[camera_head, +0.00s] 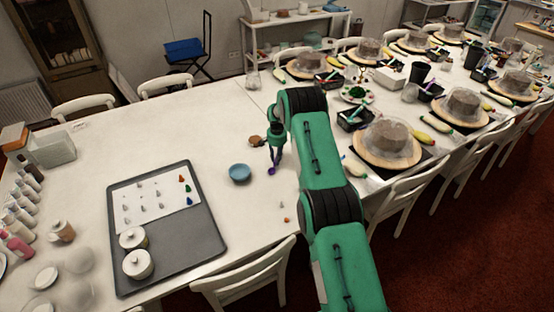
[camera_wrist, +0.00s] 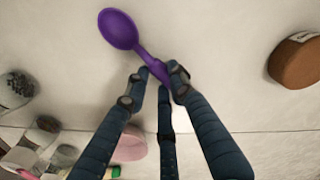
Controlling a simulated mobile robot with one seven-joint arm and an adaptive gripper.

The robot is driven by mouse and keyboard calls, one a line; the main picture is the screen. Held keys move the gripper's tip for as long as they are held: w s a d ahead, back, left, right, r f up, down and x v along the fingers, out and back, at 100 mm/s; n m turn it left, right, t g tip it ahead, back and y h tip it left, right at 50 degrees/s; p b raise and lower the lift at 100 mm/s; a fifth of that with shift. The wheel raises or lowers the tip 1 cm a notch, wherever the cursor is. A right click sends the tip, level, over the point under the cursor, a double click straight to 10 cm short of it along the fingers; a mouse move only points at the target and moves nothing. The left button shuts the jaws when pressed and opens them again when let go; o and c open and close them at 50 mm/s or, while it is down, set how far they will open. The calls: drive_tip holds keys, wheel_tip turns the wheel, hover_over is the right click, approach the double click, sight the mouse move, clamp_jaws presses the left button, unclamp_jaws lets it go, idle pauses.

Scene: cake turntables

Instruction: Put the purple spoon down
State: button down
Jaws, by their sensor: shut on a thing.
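The purple spoon (camera_wrist: 120,32) is held by its handle between the fingers of my gripper (camera_wrist: 161,72). In the wrist view its bowl points to the upper left, over the pale table. In the head view my gripper (camera_head: 277,152) is above the white table (camera_head: 230,120), and the small purple spoon bowl (camera_head: 271,171) shows just below the fingers. I cannot tell whether the spoon touches the table.
A blue bowl (camera_head: 240,173) stands left of the spoon. A brown round object (camera_head: 256,141) is close to my gripper and shows in the wrist view (camera_wrist: 296,60). A dark tray (camera_head: 200,243) lies further left. Covered cakes line the right table.

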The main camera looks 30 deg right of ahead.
drive_tip(key=shift+f, duration=0.1)
drive_tip(key=c, duration=1.5)
unclamp_jaws()
drive_tip(key=shift+s+r+p, duration=0.15)
drive_tip(key=shift+r+p, duration=0.35)
drive_tip(key=shift+r, duration=5.6)
